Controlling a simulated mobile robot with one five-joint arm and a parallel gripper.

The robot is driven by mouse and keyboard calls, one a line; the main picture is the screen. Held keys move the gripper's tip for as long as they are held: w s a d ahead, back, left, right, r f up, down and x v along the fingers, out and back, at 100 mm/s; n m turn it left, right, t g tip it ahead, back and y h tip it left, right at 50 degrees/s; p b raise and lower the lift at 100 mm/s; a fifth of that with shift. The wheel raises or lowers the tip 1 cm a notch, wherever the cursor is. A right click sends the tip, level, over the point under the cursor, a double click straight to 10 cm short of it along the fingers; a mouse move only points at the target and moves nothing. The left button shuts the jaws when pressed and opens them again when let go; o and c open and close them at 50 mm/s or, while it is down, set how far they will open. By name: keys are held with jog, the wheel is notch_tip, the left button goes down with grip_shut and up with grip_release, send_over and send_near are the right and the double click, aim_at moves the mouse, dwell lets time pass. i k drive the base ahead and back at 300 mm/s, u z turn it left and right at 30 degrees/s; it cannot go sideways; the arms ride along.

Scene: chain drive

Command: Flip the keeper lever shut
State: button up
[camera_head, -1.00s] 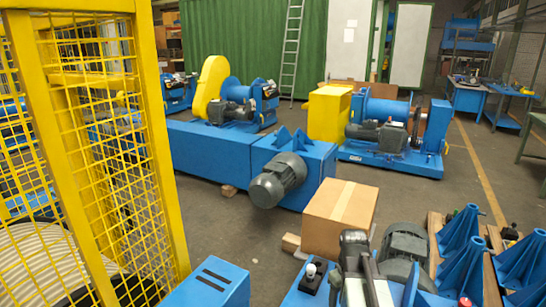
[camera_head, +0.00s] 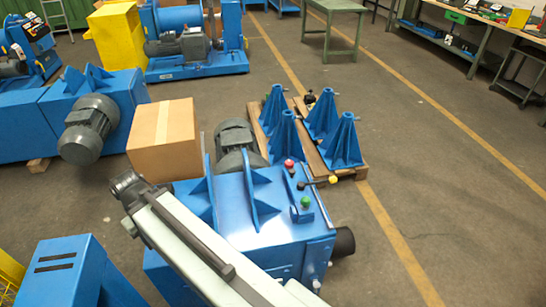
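A blue machine housing (camera_head: 262,236) with upright blue plates stands in the lower middle of the head view. On its right part is a dark lever with a yellow ball knob (camera_head: 333,180), lying roughly sideways. A red knob (camera_head: 289,163) and a green knob (camera_head: 305,202) stand near it on short stems. I cannot tell whether any of these is the keeper lever, nor whether a keeper is open or shut. My pale arm link crosses the housing's left part and hides some of it. My gripper is not in view.
A cardboard box (camera_head: 163,140) and a grey motor (camera_head: 235,140) sit behind the housing. Blue pedestals (camera_head: 342,145) stand on a wooden pallet to its upper right. A blue cabinet (camera_head: 65,268) stands at lower left. The floor (camera_head: 440,190) on the right is open, with yellow lines.

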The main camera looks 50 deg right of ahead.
aim_at(301, 185)
jog(key=z, duration=1.2)
jog(key=k, duration=1.25)
jog(key=z, duration=0.5)
jog(key=i, duration=1.55)
jog(key=z, duration=0.05)
